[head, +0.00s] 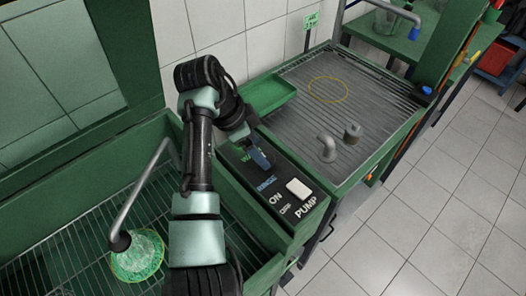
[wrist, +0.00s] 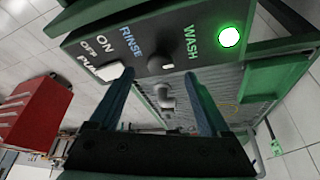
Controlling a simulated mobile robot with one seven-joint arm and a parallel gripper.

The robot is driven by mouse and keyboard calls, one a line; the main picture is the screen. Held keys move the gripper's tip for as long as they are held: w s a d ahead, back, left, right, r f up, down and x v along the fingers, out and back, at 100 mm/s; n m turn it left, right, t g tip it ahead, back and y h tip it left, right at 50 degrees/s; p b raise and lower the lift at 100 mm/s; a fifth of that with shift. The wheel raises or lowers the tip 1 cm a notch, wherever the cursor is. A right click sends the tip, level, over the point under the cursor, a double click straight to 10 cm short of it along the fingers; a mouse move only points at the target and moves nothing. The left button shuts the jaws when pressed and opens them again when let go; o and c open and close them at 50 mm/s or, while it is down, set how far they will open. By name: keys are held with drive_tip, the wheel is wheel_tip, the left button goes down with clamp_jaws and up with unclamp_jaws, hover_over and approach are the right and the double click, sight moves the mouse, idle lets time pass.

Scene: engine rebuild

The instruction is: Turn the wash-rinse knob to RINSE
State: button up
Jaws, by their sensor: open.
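In the wrist view the dark round wash-rinse knob (wrist: 158,63) sits on the black control panel (wrist: 219,59), between the blue RINSE label (wrist: 131,42) and the green WASH label (wrist: 191,41). A small white mark on the knob's edge is on the WASH side. A green lamp (wrist: 230,37) beside WASH is lit. My gripper (wrist: 159,73) is open, its blue fingertips on either side of the knob in the picture; I cannot tell if they touch it. In the head view my gripper (head: 260,159) is over the panel and hides the knob.
A white pump switch (head: 298,188) is at the panel's near end. A wash basin with a wire rack and bent spout (head: 136,205) lies left, with green wash in it. A ribbed drain table (head: 297,79) with a short pipe (head: 326,146) lies right.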

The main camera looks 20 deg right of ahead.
drive_tip(key=shift+x, duration=1.9)
clamp_jaws()
